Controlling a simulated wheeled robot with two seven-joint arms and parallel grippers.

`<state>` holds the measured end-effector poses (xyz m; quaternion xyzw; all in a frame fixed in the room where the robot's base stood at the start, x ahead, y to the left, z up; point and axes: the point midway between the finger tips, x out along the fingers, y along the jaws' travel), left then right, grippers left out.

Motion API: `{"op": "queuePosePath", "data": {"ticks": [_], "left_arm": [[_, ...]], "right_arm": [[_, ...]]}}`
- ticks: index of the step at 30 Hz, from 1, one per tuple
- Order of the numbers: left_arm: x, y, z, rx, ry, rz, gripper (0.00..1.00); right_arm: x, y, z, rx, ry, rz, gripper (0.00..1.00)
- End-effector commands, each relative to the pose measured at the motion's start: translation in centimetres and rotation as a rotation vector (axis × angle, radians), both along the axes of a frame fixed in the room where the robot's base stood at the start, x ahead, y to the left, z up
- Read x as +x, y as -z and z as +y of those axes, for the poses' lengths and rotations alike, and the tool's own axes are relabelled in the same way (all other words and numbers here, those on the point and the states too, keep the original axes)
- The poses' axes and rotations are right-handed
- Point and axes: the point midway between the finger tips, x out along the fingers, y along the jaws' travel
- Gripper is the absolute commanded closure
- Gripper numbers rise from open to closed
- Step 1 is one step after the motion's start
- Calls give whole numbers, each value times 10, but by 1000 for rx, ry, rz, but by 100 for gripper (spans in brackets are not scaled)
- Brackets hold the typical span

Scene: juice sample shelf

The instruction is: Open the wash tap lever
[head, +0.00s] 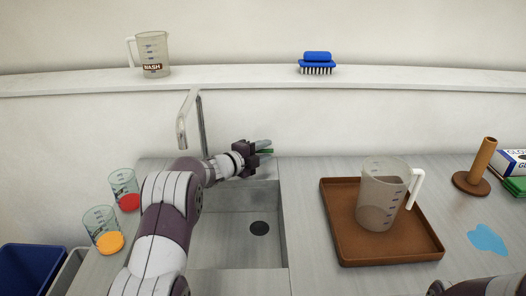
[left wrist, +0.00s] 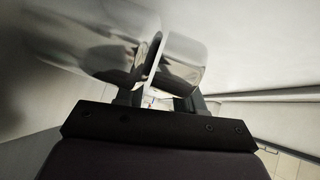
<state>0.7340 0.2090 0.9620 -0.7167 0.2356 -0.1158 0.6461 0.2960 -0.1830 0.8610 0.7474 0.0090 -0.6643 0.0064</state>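The tap's pale spout (head: 187,118) rises on a thin grey post (head: 203,125) behind the sink. My left gripper (head: 264,148) reaches right of the post, above the sink's back edge. No other lever shows clearly. In the left wrist view the two shiny fingers (left wrist: 158,62) are close together with a narrow gap, and I cannot tell what lies between them. My right gripper is out of view; only part of the right arm shows.
The sink (head: 230,250) lies below the left arm. A brown tray (head: 335,215) with a jug (head: 382,195) stands to the right. Two beakers (head: 124,188) (head: 103,230) stand at the left. A shelf (head: 235,79) holds the WASH jug (head: 153,55) and a blue brush (head: 317,62).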

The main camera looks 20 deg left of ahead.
Motion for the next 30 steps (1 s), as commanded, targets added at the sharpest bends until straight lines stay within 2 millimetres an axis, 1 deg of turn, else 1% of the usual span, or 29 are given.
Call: {"op": "queuePosePath", "data": {"ticks": [4, 5, 6, 7, 8, 14, 20, 25, 30], "left_arm": [[0, 0, 0, 0, 0, 0, 63], [0, 0, 0, 0, 0, 0, 72], [0, 0, 0, 0, 0, 0, 86], [0, 0, 0, 0, 0, 0, 95], [0, 0, 0, 0, 0, 0, 100], [0, 0, 0, 0, 3, -1, 100], [-1, -2, 0, 1, 49, 1, 100], [-3, -4, 1, 0, 148, 1, 100], [-10, -1, 0, 1, 282, 1, 100]], "right_arm": [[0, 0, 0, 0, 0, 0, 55], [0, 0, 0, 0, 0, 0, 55], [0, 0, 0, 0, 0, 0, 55], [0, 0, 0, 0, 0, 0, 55], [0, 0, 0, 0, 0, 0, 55], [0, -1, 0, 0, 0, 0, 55], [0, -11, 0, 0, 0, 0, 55], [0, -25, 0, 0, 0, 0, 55], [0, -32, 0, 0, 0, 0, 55]]}}
